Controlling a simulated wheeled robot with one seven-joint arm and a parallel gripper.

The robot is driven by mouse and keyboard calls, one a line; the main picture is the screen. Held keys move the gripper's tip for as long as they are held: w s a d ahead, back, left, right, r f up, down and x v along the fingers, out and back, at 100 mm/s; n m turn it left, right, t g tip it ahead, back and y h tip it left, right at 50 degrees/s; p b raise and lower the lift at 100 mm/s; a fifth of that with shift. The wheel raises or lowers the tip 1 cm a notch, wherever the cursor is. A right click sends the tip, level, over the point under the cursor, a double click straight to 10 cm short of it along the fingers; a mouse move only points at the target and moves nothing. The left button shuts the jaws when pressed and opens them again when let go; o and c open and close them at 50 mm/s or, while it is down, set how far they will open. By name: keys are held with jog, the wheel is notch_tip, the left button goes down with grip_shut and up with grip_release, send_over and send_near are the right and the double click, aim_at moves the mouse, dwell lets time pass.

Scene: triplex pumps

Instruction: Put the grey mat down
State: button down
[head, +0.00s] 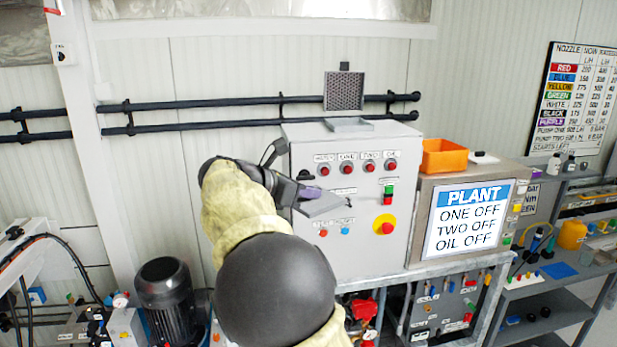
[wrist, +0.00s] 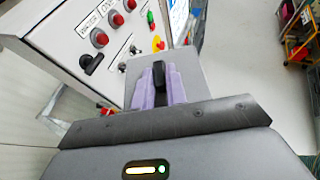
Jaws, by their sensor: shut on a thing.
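The grey mat (head: 325,206) is a thin flat square held up in front of the control cabinet's face. It also shows in the wrist view (wrist: 196,66), sticking out beyond the purple fingers. My gripper (head: 309,193) is shut on one edge of the mat; the fingers also show in the wrist view (wrist: 160,86). The mat hides part of the cabinet face, and my arm hides much of what lies below it.
The grey control cabinet (head: 300,255) has red buttons and a yellow-ringed stop button (head: 384,224). A shallow grey tray (head: 348,125) lies on its top. An orange bin (head: 444,156) stands to the right, above the PLANT sign (head: 468,218). A black motor (head: 166,290) stands lower left.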

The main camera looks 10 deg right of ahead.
jog(key=w+d+f+n+t+y, duration=0.1)
jog(key=w+f+n+t+y, duration=0.25)
jog(key=f, duration=1.15)
jog(key=w+d+f+n+t+y, duration=0.2)
jog(key=f+n+y, duration=0.15)
jog(key=f, duration=1.15)
jog(key=s+d+f+n+t+y+b, duration=0.1)
jog(key=s+d+f+n+y, duration=0.3)
jog(key=s+d+f, duration=0.4)
jog(key=shift+s+d+f+n+y+b, duration=0.15)
jog(key=shift+s+n+y+b, duration=0.35)
jog(key=shift+s, duration=0.45)
jog(key=shift+t, duration=0.25)
